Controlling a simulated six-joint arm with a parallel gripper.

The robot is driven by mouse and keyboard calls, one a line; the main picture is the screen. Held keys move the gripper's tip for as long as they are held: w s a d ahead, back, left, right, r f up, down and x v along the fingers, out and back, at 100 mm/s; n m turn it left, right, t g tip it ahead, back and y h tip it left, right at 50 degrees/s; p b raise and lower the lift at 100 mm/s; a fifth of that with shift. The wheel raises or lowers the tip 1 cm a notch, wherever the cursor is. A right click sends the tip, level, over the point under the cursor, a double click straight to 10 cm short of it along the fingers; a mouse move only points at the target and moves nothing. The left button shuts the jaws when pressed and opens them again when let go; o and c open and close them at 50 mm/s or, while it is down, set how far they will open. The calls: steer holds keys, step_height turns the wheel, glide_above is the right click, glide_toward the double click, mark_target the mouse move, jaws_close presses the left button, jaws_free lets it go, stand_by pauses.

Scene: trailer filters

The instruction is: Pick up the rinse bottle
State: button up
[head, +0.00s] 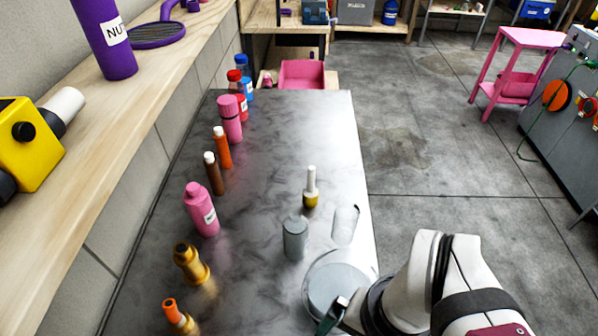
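Several bottles stand on the dark metal bench, and I cannot tell for sure which is the rinse bottle. A pink bottle with a white label (201,210) stands upright at the left middle. A taller pink bottle (230,119) stands farther back. A small bottle with a white neck and yellow base (311,187) stands right of centre. A pale clear cylinder (345,225) is near the right edge. My white arm comes in from the lower right. A small dark piece at its end (331,317) may be part of my gripper; its fingers are not clear, and I see nothing held.
Left on the bench are orange (222,149), brown (213,174) and brass-coloured (190,264) bottles, with red and blue ones behind. A grey cylinder (295,238) stands near my arm. A wooden shelf (110,150) runs along the left. The bench middle is clear.

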steer(key=w+d+f+n+g+h, duration=0.2)
steer(key=d+n+h, duration=0.25)
steer(key=n, duration=0.25)
steer(key=n+t+h, duration=0.5)
steer(key=n+t, duration=0.8)
steer(key=n, duration=1.3)
glide_toward(301, 231)
steer(key=d, duration=0.1)
step_height(301, 231, down, 4)
steer(key=a+n+t+y, duration=0.1)
steer(key=a+n, duration=0.2)
steer(key=x, duration=1.5)
steer(key=shift+s+d+f, duration=0.15)
steer(key=shift+d+f, duration=0.1)
steer(key=shift+f, duration=0.25)
jaws_close()
